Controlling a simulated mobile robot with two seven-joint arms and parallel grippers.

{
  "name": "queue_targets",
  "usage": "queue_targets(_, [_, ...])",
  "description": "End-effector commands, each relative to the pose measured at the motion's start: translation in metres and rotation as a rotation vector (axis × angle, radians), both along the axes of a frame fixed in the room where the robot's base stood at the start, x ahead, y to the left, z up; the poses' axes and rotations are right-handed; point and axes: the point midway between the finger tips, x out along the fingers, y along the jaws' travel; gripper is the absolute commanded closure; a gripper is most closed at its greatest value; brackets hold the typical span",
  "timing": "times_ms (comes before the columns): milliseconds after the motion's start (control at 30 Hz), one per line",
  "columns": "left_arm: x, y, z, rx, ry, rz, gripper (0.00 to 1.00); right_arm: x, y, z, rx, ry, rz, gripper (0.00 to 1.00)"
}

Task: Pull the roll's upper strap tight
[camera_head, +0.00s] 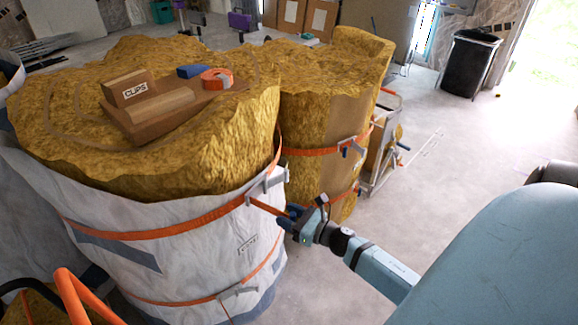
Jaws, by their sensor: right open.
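The roll (205,262) is a big mass of yellow insulation wrapped in white sheeting, at the left of the head view. Its orange upper strap (160,232) runs round the top edge of the sheeting to a grey buckle (262,188) on the right side. A short orange strap end (265,206) slants down from the buckle towards my right gripper (288,217). The right gripper is open, with its dark fingertips at the strap end. I cannot tell whether the strap lies between the fingers. My left gripper is not in view.
A lower orange strap (180,302) with its own buckle circles the roll. A second strapped roll (318,110) and metal trolley (385,145) stand behind.

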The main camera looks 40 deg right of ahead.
Motion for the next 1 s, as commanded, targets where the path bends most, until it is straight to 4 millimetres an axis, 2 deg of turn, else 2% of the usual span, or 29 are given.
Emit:
queue_targets(133, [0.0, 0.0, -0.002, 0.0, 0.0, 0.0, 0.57, -0.004, -0.001, 0.0, 0.0, -0.001, 0.0, 0.55])
queue_targets(267, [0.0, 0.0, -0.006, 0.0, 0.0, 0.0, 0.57, -0.022, -0.006, -0.002, 0.0, 0.001, -0.001, 0.55])
queue_targets(500, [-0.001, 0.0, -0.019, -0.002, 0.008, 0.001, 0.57, -0.075, -0.021, -0.003, 0.0, 0.002, -0.002, 0.55])
queue_targets(700, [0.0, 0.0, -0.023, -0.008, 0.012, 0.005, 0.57, -0.113, -0.032, -0.002, -0.001, 0.002, -0.003, 0.55])
queue_targets(833, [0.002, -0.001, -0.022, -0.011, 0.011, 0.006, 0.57, -0.128, -0.036, -0.001, 0.0, 0.001, -0.001, 0.55])
queue_targets(1000, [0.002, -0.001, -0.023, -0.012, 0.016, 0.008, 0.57, -0.134, -0.038, 0.0, 0.0, 0.0, -0.002, 0.55])
